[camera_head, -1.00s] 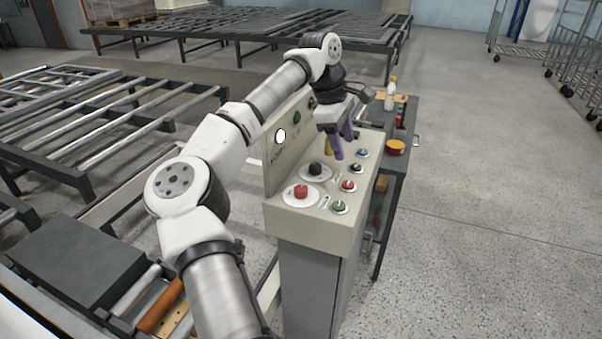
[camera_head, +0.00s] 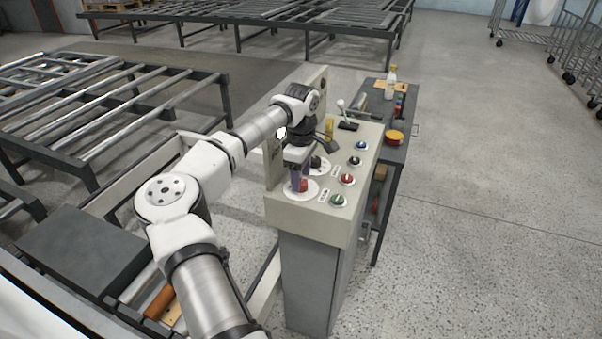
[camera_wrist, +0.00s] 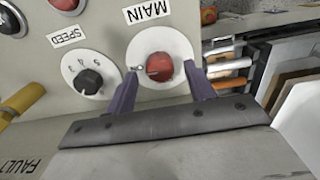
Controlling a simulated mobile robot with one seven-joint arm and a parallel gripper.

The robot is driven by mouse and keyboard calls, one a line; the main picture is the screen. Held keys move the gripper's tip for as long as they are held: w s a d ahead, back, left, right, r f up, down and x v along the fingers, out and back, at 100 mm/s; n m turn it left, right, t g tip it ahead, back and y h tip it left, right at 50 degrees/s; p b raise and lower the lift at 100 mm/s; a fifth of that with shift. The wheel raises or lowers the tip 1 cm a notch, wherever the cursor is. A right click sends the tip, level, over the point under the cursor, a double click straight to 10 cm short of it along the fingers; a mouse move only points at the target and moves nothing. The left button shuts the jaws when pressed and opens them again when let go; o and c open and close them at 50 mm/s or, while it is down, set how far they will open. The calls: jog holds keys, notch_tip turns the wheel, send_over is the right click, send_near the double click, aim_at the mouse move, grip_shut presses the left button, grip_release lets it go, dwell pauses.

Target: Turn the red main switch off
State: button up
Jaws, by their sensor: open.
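The red main switch (camera_wrist: 158,67) is a round red knob on a white disc, beside a label reading MAIN, in the wrist view. In the head view the red main switch (camera_head: 304,186) sits at the near left of the control panel's sloped top, partly hidden by a finger. My gripper (camera_wrist: 160,82) is open, with its purple fingers on either side of the knob. In the head view my gripper (camera_head: 299,180) points down over it. I cannot tell whether the fingers touch the knob.
A black speed knob (camera_wrist: 90,81) on a white disc is beside the main switch. A red knob (camera_head: 347,179), a green knob (camera_head: 338,200) and blue and black knobs are on the panel's right. A lever (camera_head: 342,108) stands behind. A grey side table (camera_head: 398,155) holds a bottle.

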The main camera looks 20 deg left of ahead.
jog(key=shift+f, duration=0.6)
jog(key=c, duration=1)
